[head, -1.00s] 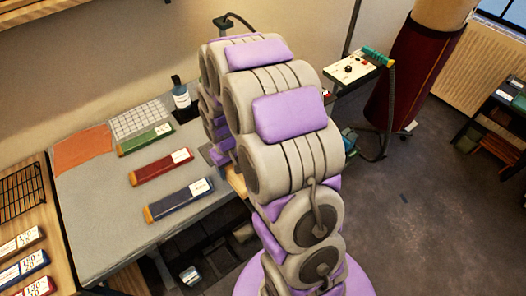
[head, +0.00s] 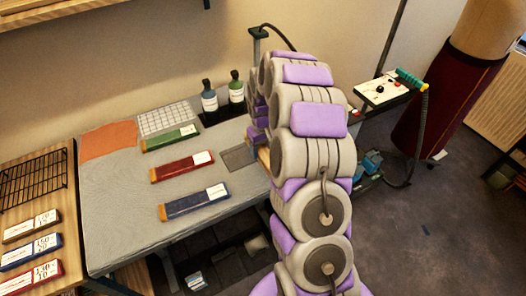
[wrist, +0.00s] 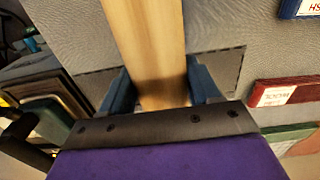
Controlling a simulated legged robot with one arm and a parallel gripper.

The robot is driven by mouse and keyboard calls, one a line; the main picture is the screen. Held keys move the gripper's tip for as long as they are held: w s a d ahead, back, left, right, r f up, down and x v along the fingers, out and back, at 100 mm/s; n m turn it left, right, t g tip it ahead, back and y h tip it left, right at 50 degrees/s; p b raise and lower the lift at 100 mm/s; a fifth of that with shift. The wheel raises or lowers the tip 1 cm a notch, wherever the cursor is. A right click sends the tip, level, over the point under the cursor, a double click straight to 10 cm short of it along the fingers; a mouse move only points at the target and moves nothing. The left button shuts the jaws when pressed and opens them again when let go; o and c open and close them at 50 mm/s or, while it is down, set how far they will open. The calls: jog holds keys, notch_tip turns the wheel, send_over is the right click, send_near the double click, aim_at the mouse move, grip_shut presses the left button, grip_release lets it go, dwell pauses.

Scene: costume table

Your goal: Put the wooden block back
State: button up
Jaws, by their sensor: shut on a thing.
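The wooden block (wrist: 148,45) is pale, long and straight-grained. In the wrist view it stretches from between my fingers to the top edge of the picture. My gripper (wrist: 162,88) is shut on it, with a blue finger on each side. A dark, outlined rectangular patch (wrist: 222,68) lies on the grey table surface behind the block, and the block crosses in front of it. The patch (head: 238,158) also shows in the head view, left of my arm. A small tan part of the block (head: 264,159) shows there; my arm hides the rest. I cannot tell whether the block touches the table.
Green (head: 171,138), red (head: 182,166) and blue (head: 194,201) labelled bars lie on the grey table (head: 125,220). Two bottles (head: 209,100) stand at the back beside a gridded sheet (head: 168,119) and orange cloth (head: 108,141).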

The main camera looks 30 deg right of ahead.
aim_at(264, 150)
jog(key=shift+w+d+f, duration=0.1)
jog(key=shift+w+d, duration=0.65)
jog(key=shift+w, duration=0.3)
jog(key=shift+f+b, duration=0.75)
jog(key=shift+f, duration=1.1)
jog(key=shift+r, duration=0.1)
jog(key=o, duration=1.5)
jog(key=shift+c, duration=0.2)
